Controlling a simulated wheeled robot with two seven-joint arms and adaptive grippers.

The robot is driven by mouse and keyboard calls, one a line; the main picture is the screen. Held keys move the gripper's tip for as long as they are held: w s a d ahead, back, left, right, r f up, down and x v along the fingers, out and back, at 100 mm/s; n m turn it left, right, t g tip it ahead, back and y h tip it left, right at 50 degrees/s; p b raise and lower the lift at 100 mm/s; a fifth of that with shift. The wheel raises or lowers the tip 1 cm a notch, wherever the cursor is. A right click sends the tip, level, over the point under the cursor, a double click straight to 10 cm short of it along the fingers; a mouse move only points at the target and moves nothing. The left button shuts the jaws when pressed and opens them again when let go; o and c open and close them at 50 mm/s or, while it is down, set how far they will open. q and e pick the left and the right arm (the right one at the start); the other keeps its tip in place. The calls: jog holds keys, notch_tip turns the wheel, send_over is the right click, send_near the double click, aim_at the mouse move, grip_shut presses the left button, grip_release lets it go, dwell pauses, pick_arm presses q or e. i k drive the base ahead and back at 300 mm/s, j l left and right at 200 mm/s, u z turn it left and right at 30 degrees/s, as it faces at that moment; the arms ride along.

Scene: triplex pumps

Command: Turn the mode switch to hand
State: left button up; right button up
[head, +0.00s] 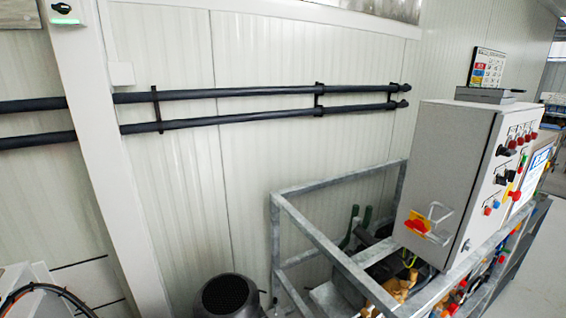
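A grey control cabinet (447,170) stands at the right on a metal frame. Its front panel faces right and is seen at a steep angle. The panel carries a black knob (505,151) at the upper left and more black knobs (500,180) lower down. I cannot tell which of these is the mode switch, and no labels or knob positions are readable. A red and yellow handle (420,226) sits on the cabinet's near side. Neither of my grippers is in view.
Red lamps or buttons (520,137) and blue and red buttons (490,208) share the panel. A galvanised frame (325,243) surrounds the cabinet's base. A black motor cover (227,296) is at bottom centre. Two dark pipes (225,121) run along the wall.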

aim_at(511, 175)
jog(key=z, duration=1.6)
